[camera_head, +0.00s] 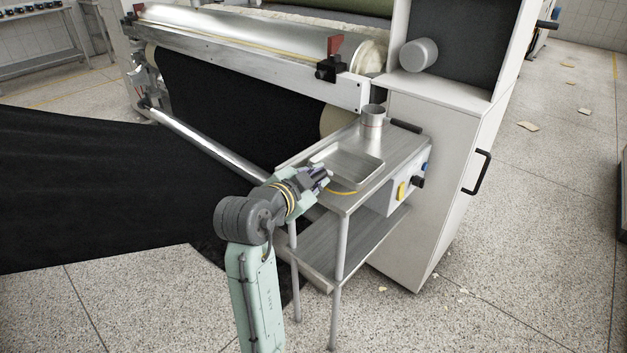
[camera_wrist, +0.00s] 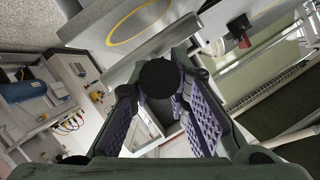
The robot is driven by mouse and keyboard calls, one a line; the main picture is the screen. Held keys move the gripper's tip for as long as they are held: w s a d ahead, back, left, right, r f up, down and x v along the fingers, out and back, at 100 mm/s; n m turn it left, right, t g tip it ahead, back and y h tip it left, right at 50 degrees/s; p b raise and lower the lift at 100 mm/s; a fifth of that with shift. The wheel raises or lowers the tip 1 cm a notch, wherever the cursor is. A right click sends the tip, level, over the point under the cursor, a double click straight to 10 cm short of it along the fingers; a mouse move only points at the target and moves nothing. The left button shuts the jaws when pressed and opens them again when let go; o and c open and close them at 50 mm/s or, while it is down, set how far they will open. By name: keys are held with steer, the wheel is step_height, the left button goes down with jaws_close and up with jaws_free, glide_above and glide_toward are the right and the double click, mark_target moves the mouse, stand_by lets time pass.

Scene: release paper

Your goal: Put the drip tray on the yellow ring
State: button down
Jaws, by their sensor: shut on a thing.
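The drip tray (camera_head: 362,172) is a shallow, rectangular metal tray over the steel side table, level or nearly so. I cannot tell if it touches the tabletop. My gripper (camera_head: 322,172) is at its left edge, shut on it. In the wrist view, my gripper (camera_wrist: 160,85) has its purple-padded fingers closing around a dark round end, probably the tray's handle. The yellow ring (camera_head: 343,193) is a flat marking on the tabletop, just in front of the tray; only its near arc shows in the head view. In the wrist view, much of the ring (camera_wrist: 112,38) shows at the top.
A metal cup (camera_head: 373,115) stands on the table (camera_head: 345,205) behind the tray. A black handle (camera_head: 406,126) is at the table's back right. A control box (camera_head: 405,185) with knobs is on the right side. The roller machine and its white cabinet (camera_head: 430,190) bound the back and right.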

steer(key=shift+w+a, duration=0.3)
steer(key=shift+w, duration=0.2)
steer(key=shift+f+p, duration=0.45)
steer(key=shift+f, duration=1.25)
steer(key=c, duration=1.5)
jaws_free()
steer(key=shift+f, duration=0.1)
